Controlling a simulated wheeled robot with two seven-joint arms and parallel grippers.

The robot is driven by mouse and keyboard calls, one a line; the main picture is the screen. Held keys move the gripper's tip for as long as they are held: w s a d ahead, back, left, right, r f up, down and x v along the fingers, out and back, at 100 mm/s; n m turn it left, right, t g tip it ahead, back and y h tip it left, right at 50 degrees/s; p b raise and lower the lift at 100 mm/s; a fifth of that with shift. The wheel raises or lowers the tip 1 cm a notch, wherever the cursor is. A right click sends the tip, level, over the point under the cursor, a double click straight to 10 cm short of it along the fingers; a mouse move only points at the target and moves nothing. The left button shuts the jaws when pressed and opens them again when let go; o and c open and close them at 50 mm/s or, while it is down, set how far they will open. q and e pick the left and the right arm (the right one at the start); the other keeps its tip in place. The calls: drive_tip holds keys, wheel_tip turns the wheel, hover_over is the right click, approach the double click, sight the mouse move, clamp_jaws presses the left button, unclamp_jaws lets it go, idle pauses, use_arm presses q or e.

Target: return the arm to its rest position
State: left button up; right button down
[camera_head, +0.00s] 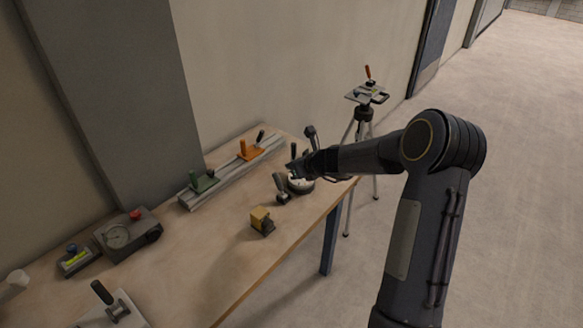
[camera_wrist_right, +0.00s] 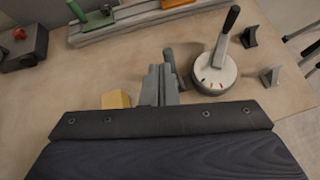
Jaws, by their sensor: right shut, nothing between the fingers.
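My right arm comes in from the right in the head view, bent at its large dark elbow joint. It reaches out over the far right end of the workbench (camera_head: 225,262). My right gripper (camera_head: 298,167) is shut and empty, close to a round white dial with a black lever (camera_head: 300,184); whether it touches the dial is unclear. In the wrist view the dial (camera_wrist_right: 214,72) stands to the right of the middle, its lever upright. Grey upright pieces fill the middle there; fingers and background are hard to separate. My left gripper is not in view.
A rail (camera_head: 232,172) carries a green clamp (camera_head: 203,181) and an orange clamp (camera_head: 249,150). A yellow block (camera_head: 262,221) sits near the front edge. A gauge box (camera_head: 128,235) stands left. A tripod (camera_head: 364,125) stands beyond the bench; the floor at right is open.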

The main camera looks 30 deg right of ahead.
idle(0.4)
drive_tip(key=s+a+r+n+g+y, duration=0.1)
drive_tip(key=s+a+r+n+y, duration=0.1)
drive_tip(key=s+a+r+n, duration=0.45)
drive_tip(key=s+a+r+n+y, duration=0.2)
drive_tip(key=s+a+r+n, duration=0.2)
drive_tip(key=s+r+n, duration=0.45)
drive_tip(key=s+a+f+n+g+h, duration=0.1)
drive_tip(key=s+f+n+g, duration=0.1)
drive_tip(key=s+n, duration=0.6)
drive_tip(key=s+a+f+n+g+h, duration=0.1)
drive_tip(key=s+f+n, duration=0.3)
drive_tip(key=s+n, duration=0.5)
drive_tip(key=s+a+g, duration=0.1)
drive_tip(key=s, duration=0.6)
drive_tip(key=shift+s+a+h, duration=0.15)
drive_tip(key=shift+s+h, duration=0.1)
drive_tip(key=shift+h, duration=0.05)
